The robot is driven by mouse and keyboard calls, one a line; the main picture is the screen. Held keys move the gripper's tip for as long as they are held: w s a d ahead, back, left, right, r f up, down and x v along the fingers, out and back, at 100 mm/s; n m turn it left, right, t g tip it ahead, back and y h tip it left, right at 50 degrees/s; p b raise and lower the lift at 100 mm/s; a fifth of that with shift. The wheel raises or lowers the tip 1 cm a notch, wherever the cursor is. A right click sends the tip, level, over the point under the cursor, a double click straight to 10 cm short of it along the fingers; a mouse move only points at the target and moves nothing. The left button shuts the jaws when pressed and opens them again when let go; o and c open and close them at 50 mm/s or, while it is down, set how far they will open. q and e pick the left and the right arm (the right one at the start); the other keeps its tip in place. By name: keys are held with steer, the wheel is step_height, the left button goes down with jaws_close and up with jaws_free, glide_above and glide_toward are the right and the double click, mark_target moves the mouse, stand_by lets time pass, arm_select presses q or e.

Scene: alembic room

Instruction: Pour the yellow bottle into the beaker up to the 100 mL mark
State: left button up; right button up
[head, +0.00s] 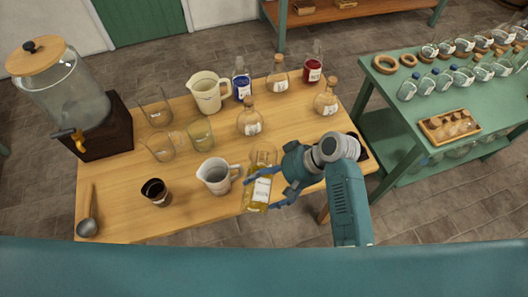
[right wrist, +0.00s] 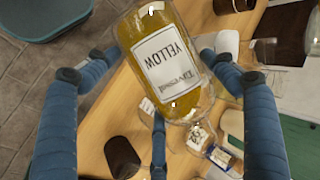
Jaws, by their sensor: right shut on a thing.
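The yellow bottle (head: 256,205) has a white label and yellow liquid, with a clear upper part. My right gripper (head: 268,188) is shut around it near the table's front edge. The bottle also fills the top middle of the right wrist view (right wrist: 152,58), its label reading YELLOW upside down, between the blue fingers (right wrist: 160,115). Its exact tilt is hard to tell. Clear glass beakers (head: 160,147) stand left of centre on the table. A pale handled measuring jug (head: 214,176) stands just left of the bottle. Which vessel is the task's beaker, and any marks, I cannot tell. My left gripper is out of view.
Corked flasks (head: 250,122), a blue bottle (head: 241,82), a red bottle (head: 313,68) and a cream jug (head: 207,93) stand behind. A green table (head: 380,80) stands right.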

steer(key=shift+r+g, duration=0.4)
steer(key=shift+r, duration=0.1)
stand_by(2.2)
steer(key=shift+w+r+m+g, duration=0.2)
steer(key=shift+r+m+g, duration=0.1)
steer(key=shift+r+g, duration=0.3)
stand_by(4.7)
